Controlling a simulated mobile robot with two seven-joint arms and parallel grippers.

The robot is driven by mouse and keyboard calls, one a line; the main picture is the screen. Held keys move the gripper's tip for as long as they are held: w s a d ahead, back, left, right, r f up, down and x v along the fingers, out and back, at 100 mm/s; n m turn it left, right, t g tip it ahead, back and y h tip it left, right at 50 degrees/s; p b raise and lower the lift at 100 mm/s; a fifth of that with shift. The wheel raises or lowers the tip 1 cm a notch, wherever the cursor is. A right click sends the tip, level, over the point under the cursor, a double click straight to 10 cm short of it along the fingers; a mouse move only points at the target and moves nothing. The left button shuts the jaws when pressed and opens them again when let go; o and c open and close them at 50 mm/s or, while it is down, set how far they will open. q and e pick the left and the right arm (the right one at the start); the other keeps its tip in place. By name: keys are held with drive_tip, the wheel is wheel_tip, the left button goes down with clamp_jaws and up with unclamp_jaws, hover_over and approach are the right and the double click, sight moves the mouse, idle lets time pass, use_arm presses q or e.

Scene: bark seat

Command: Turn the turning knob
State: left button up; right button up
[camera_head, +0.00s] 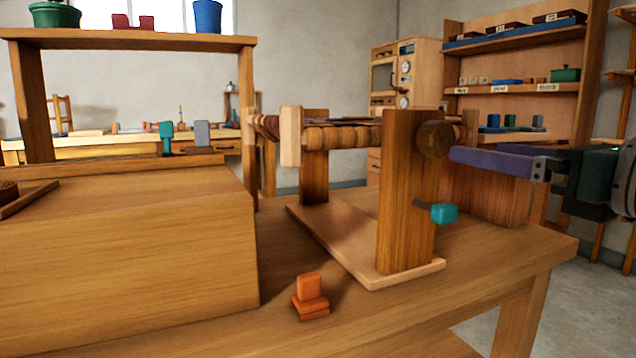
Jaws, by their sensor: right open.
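A wooden frame with two uprights stands on a base board (345,240) on the table. A woven bark strip (345,135) runs between the uprights near the top. A round dark brown wooden knob (435,138) sits on the right side of the near upright (405,200); it looks like the turning knob. A small teal block on a short dark stem (443,213) sticks out lower on that upright. My right gripper (455,156) comes in from the right, open, with its purple fingers pointing left and their tips just right of the knob. Contact cannot be told. My left gripper is out of view.
A large wooden box (120,250) fills the left of the table (510,255). A raised shelf (125,40) stands at back left. Shelving (515,90) stands at the far right.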

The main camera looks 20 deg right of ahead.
sight(444, 146)
drive_tip(key=w, duration=0.3)
drive_tip(key=w+b, duration=0.1)
drive_tip(key=w, duration=0.2)
drive_tip(key=w+b, duration=0.1)
drive_tip(key=w, duration=0.2)
drive_tip(key=shift+w+a, duration=0.35)
drive_tip(key=c, duration=1.4)
